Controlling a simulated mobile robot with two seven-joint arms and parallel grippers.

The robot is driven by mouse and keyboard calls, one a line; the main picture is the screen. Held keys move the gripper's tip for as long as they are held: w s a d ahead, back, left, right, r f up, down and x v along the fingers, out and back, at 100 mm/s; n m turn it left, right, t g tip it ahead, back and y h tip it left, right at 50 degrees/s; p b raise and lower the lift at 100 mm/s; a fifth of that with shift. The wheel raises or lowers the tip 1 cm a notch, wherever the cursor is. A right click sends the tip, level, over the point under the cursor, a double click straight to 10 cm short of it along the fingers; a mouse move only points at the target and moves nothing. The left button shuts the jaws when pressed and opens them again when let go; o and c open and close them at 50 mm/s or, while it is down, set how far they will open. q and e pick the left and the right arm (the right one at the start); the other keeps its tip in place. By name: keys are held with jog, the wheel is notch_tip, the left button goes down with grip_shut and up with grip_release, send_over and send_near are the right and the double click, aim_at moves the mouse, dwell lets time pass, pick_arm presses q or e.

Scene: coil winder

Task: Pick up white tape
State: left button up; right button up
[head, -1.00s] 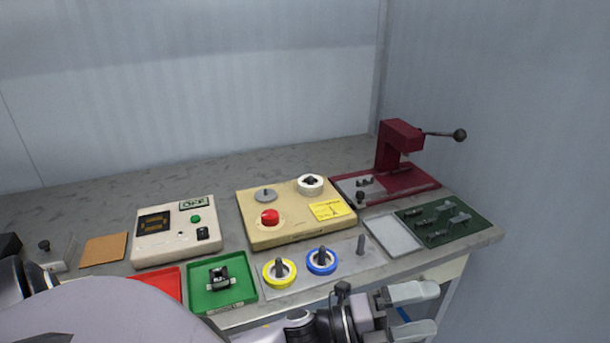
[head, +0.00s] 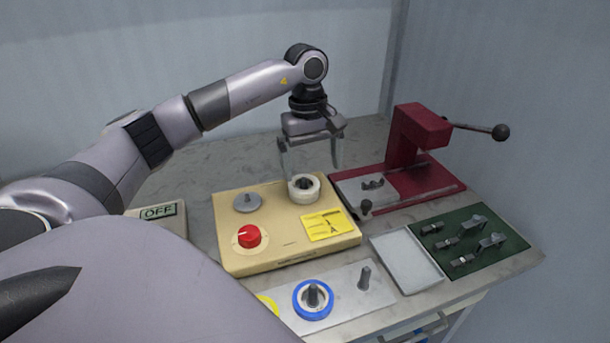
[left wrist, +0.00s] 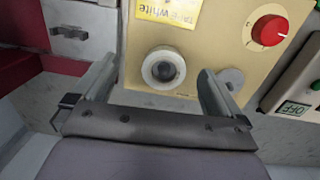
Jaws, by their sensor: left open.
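The white tape (head: 306,198) is a short roll around a dark peg at the back right of a beige panel box (head: 275,258). In the left wrist view the tape (left wrist: 150,70) shows from above, between my fingers. My left gripper (head: 312,172) points down over the tape with its fingers apart, one on each side. In the left wrist view the gripper (left wrist: 158,67) spans the tape, with clear gaps and no visible contact. The exact height of the fingertips is hard to tell. My right gripper is out of view.
The box carries a red knob (head: 249,236), a grey disc (head: 248,203) and a yellow label (head: 323,226). A red lever press (head: 417,140) stands close on the right. A blue roll (head: 300,309) sits in front. A white tray (head: 406,262) and green board (head: 470,238) lie front right.

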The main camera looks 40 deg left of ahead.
aim_at(304, 179)
pick_arm(q)
jog(key=shift+w+a+r+y, duration=0.1)
jog(key=shift+a+r+y, duration=0.15)
jog(key=shift+a, duration=0.35)
jog(key=shift+a+r+y, duration=0.15)
jog(key=shift+a+r, duration=0.1)
jog(key=shift+a, duration=0.65)
jog(key=f, duration=0.4)
jog(key=f+p, duration=0.1)
jog(key=f, duration=0.1)
jog(key=shift+d+f, duration=0.25)
jog(key=shift+f, duration=0.1)
jog(key=c, duration=1.1)
